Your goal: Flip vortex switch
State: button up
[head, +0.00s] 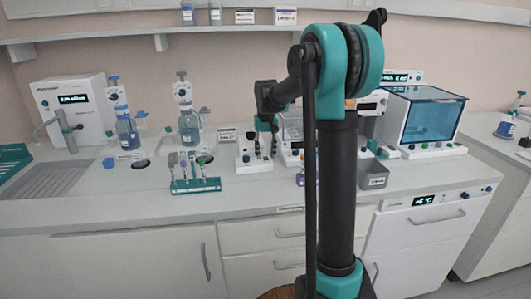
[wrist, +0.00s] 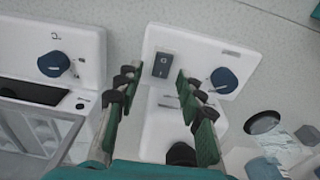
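The vortex mixer (wrist: 172,40) is a white device in the wrist view. A dark rocker switch (wrist: 163,65) and a blue knob (wrist: 224,80) are on its panel. A black round part (wrist: 180,153), perhaps its cup, is partly hidden by my gripper's base. My gripper (wrist: 157,76) is open and empty, its fingertips on either side of the switch in the picture; I cannot tell the remaining gap. In the head view my gripper (head: 265,124) points down over the white mixer (head: 246,160), which it partly hides.
Another white device (wrist: 85,42) with a blue knob stands left in the wrist view. In the head view, a teal tube rack (head: 195,185) stands front left of the mixer, a grey bin (head: 373,175) to the right, and bottles (head: 189,125) behind left. The front counter strip is clear.

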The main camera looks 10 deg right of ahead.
aim_at(266, 157)
notch_tip(266, 157, up, 12)
jog(key=shift+s, duration=0.4)
dwell(0.4)
